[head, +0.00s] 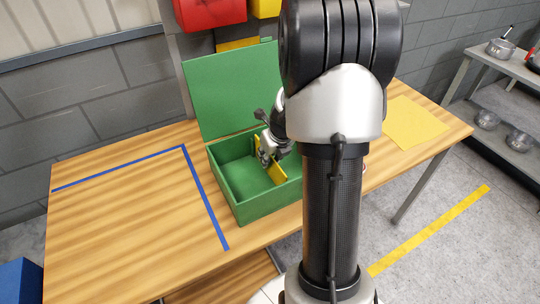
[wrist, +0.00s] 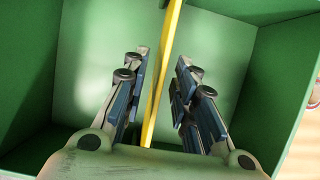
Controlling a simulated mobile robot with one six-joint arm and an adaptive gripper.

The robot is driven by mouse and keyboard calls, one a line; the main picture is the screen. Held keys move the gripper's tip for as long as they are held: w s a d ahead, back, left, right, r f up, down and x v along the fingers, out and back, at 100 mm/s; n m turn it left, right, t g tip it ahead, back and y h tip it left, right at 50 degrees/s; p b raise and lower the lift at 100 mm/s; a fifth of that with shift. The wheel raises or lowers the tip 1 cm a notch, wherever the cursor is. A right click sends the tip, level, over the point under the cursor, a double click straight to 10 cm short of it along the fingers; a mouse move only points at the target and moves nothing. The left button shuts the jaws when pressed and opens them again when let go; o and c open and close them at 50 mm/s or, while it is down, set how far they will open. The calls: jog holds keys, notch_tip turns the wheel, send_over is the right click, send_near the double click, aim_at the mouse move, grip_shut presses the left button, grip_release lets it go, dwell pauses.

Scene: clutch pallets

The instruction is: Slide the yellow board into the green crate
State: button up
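The green crate (head: 250,211) stands on the wooden table with its lid (head: 225,95) raised at the back. The thin yellow board (head: 277,173) stands on edge inside it, lower than the rim at its near end; my arm hides part of the crate's right side. My gripper (head: 266,157) reaches down into the crate at the board. In the wrist view the yellow board (wrist: 162,80) runs between the two spread fingers of my gripper (wrist: 158,100), with a gap on each side. The crate's green walls (wrist: 80,60) surround them.
A flat yellow sheet or patch (head: 415,122) lies on the table at right. Blue tape (head: 207,198) marks the table left of the crate, where the top (head: 120,220) is clear. Red (head: 210,10) and yellow bins hang behind. A shelf with pots (head: 500,48) stands far right.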

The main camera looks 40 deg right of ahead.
jog(key=v, duration=1.2)
jog(key=shift+s, duration=0.1)
